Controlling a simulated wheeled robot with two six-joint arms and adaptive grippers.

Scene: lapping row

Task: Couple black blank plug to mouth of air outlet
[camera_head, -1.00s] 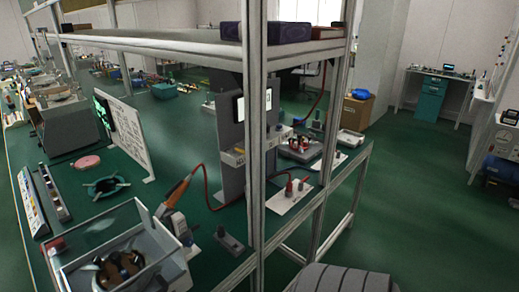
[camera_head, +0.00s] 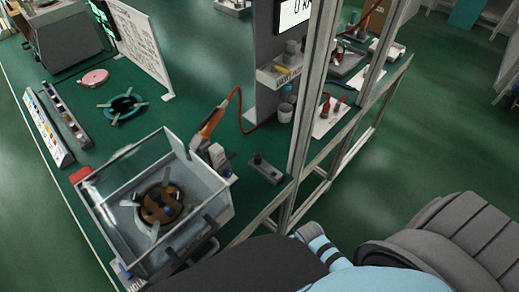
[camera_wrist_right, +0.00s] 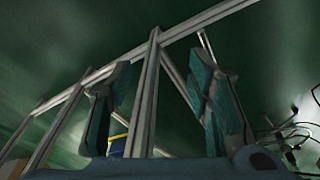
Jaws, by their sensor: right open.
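I cannot make out the black blank plug or the mouth of the air outlet for certain. In the head view a dark flat plate (camera_head: 268,169) with a small upright knob lies on the green bench near its front right edge. Farther back, red-topped fittings (camera_head: 325,108) stand on a white plate (camera_head: 321,128); their mouths are too small to tell. My right gripper (camera_wrist_right: 158,75) is open in the right wrist view, with nothing visible between its fingers and metal frame bars beyond. My left gripper is not in view.
A clear-walled box (camera_head: 216,186) with a lapping plate inside stands on the bench's near part. An orange-handled tool (camera_head: 212,122) with a red hose is beside it. A metal upright (camera_head: 304,110) rises at the bench edge. Green floor (camera_head: 440,130) is open at right.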

